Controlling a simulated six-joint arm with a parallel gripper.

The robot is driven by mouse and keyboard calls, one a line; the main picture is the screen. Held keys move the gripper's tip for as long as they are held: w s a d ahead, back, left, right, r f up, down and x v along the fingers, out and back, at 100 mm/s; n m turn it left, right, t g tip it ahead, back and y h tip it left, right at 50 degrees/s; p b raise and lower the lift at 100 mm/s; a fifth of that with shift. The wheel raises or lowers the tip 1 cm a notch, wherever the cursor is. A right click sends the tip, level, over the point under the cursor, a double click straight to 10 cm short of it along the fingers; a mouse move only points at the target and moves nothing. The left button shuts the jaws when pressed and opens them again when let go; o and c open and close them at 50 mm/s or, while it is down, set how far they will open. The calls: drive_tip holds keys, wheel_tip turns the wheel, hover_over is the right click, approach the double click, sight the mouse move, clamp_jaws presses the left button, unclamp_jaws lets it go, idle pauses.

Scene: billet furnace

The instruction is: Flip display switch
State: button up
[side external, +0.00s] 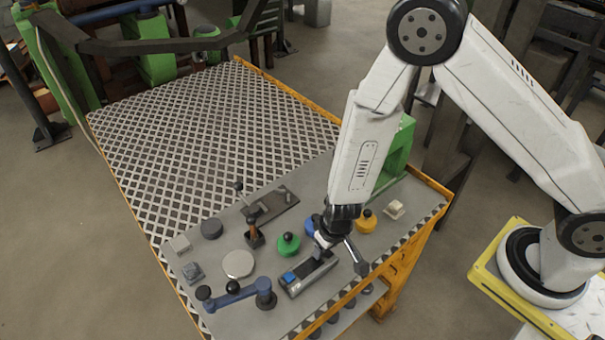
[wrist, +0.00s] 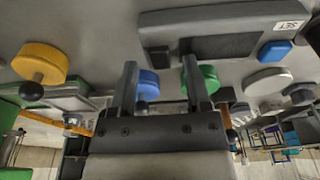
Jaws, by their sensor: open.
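The display unit is a grey box (side external: 307,276) on the panel, with a blue button (side external: 288,277) at its left end. In the wrist view the same box (wrist: 165,30) shows at the top, with a dark screen (wrist: 220,46), a blue button (wrist: 275,50) and a SET label (wrist: 289,26). I cannot make out which part is the display switch. My gripper (side external: 338,254) is at the right end of the box and partly hides it; contact cannot be told. In the wrist view its two fingers (wrist: 160,82) are apart, with nothing held between them.
Green (side external: 288,245), yellow (side external: 366,221) and blue (side external: 311,227) round knobs stand close by. A blue crank handle (side external: 237,293) is left of the display unit. An upright lever (side external: 253,226) stands behind. The patterned tabletop (side external: 205,125) is clear.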

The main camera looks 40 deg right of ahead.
drive_tip(key=shift+s+d+t, duration=0.1)
drive_tip(key=shift+t, duration=0.2)
drive_tip(key=shift+s+t, duration=0.1)
drive_tip(key=shift+t, duration=0.4)
drive_tip(key=shift+s+t, duration=0.1)
drive_tip(key=shift+t, duration=0.2)
drive_tip(key=shift+r, duration=0.2)
drive_tip(key=v, duration=0.8)
drive_tip(key=s+d+r+g, duration=0.1)
drive_tip(key=s+d+r, duration=0.1)
drive_tip(key=d+r, duration=1)
drive_tip(key=shift+d+r+g, duration=0.3)
drive_tip(key=shift+d+r, duration=0.1)
drive_tip(key=shift+r, duration=0.05)
